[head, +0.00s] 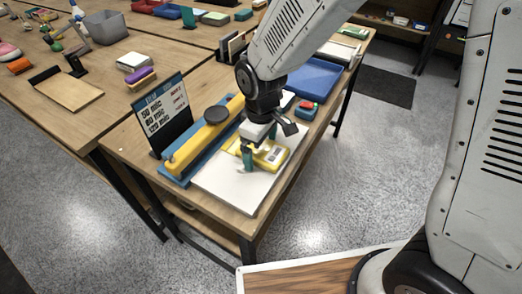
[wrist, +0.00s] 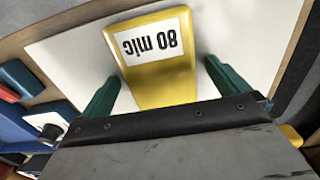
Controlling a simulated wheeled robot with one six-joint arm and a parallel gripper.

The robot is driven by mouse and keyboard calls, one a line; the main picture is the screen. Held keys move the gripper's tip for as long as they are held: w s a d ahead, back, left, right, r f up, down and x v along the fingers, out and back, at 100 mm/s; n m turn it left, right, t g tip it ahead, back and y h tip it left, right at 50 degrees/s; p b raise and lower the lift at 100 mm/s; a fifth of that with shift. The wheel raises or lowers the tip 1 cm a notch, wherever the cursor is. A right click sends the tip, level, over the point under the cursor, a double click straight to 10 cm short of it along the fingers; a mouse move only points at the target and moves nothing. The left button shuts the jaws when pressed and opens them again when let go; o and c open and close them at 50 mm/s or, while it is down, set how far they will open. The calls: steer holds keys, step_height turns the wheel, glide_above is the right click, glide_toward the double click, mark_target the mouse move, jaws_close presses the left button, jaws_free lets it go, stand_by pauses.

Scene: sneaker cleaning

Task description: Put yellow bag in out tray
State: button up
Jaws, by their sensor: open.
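The yellow bag (wrist: 157,88) carries a white label reading "80 mic" and lies on a white board (wrist: 75,58). In the head view the yellow bag (head: 272,156) is partly hidden by my gripper (head: 258,160). In the wrist view my gripper (wrist: 158,92) has its two green fingers apart, one on each side of the bag, with gaps between fingers and bag. A blue tray (head: 312,78) stands farther back on the same table; whether it is the out tray I cannot tell.
A blue sealer with a yellow arm (head: 203,138) lies left of the board, beside an upright sign (head: 163,113) listing mic sizes. A small teal and red item (head: 306,109) sits behind the board. More tables with trays and tools stand at left.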

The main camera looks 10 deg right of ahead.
steer(key=c, duration=1.1)
steer(key=shift+r, duration=0.2)
